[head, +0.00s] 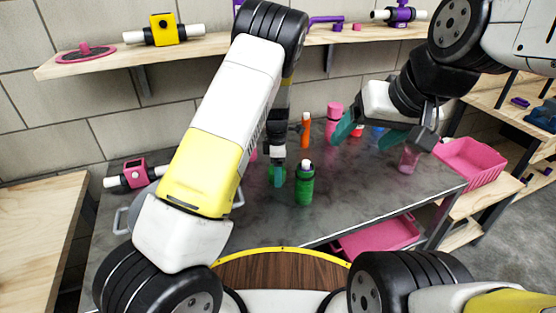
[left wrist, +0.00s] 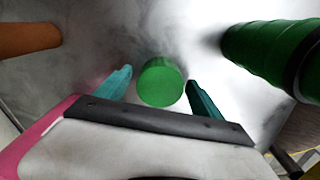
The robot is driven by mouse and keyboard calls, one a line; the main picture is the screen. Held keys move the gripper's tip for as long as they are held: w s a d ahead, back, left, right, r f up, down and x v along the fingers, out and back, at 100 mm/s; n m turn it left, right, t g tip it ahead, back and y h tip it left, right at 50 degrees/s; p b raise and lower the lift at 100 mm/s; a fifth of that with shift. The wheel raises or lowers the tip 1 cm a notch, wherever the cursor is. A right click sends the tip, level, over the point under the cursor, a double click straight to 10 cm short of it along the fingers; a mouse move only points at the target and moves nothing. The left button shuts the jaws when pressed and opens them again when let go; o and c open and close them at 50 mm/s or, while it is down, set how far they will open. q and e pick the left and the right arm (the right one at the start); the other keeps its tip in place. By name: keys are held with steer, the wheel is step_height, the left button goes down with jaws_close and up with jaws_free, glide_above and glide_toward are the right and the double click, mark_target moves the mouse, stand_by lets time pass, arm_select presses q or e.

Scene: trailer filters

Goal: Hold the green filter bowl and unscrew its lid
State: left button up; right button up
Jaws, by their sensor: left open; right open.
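The green filter bowl (left wrist: 160,82) shows in the left wrist view as a plain round green shape between the two teal fingers of my left gripper (left wrist: 160,84). The fingers are apart, with a gap on each side of it. In the head view the bowl (head: 269,172) is mostly hidden behind my left gripper (head: 278,178), which points down at the table. I cannot make out a separate lid. My right gripper (head: 370,133) is open and empty above the right part of the table, well apart from the bowl.
A green bottle (head: 304,187) stands close on the right of my left gripper; it also shows in the left wrist view (left wrist: 265,48). An orange bottle (head: 306,130) and pink bottle (head: 334,118) stand behind. A pink bin (head: 472,165) is at right. The grey table's (head: 345,205) front middle is clear.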

arm_select(q)
steer(key=s+a+r+m+h, duration=0.1)
steer(key=s+a+r+m, duration=0.15)
steer(key=r, duration=0.75)
steer(key=s+a+r+m+h, duration=0.1)
steer(key=s+a+r+m, duration=0.15)
steer(key=r, duration=0.75)
steer(key=s+a+r+m+t, duration=0.2)
steer(key=s+r+m, duration=0.2)
steer(key=s, duration=0.4)
steer(key=s+a+r+m+t, duration=0.2)
steer(key=s+r+m, duration=0.2)
steer(key=s+m, duration=0.2)
steer(key=s+a+r+m+t, duration=0.2)
steer(key=s+r+m, duration=0.2)
steer(key=s, duration=0.6)
steer(key=shift+s+a+r+m, duration=0.3)
steer(key=shift+a+r+m, duration=0.1)
steer(key=shift+r, duration=0.2)
